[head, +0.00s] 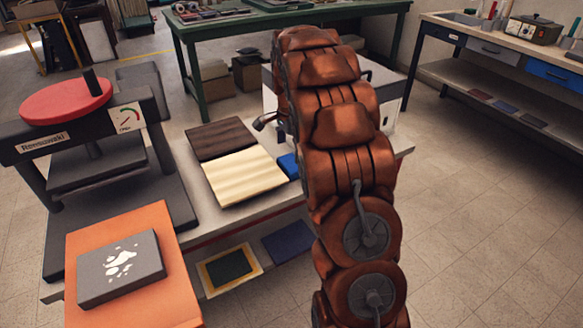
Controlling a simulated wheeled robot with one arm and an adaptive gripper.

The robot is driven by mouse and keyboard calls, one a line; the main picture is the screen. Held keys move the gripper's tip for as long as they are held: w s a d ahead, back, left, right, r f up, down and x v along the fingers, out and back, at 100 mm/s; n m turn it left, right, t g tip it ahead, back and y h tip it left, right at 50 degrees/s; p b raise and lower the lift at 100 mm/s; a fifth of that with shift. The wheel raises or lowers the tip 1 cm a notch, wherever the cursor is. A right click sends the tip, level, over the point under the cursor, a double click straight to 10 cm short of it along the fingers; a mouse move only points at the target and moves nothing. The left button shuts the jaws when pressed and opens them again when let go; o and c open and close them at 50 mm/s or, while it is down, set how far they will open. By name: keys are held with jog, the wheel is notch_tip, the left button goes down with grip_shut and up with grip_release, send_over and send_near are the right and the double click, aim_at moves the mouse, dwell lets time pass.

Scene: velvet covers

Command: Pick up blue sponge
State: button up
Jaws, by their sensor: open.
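A small bright blue block (289,165), which looks like the blue sponge, lies on the grey bench (222,222) just right of a cream ribbed pad. My copper-coloured arm hides its right side. My arm rises through the middle of the view, and I cannot make out my gripper or its fingers; they seem hidden behind the arm links.
The cream pad (243,175) and a dark brown pad (220,138) lie left of the block. A press with a red wheel (66,101) and an orange board (130,295) bearing a grey block (121,268) are further left. Floor at right (470,210) is clear.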

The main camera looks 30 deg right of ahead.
aim_at(291, 162)
jog(key=shift+w+d+f, duration=0.1)
jog(key=shift+f, duration=1.35)
jog(key=shift+d+f, duration=0.1)
jog(key=shift+f, duration=1.3)
jog(key=c, duration=0.6)
jog(key=shift+r, duration=0.1)
notch_tip(291, 162, up, 18)
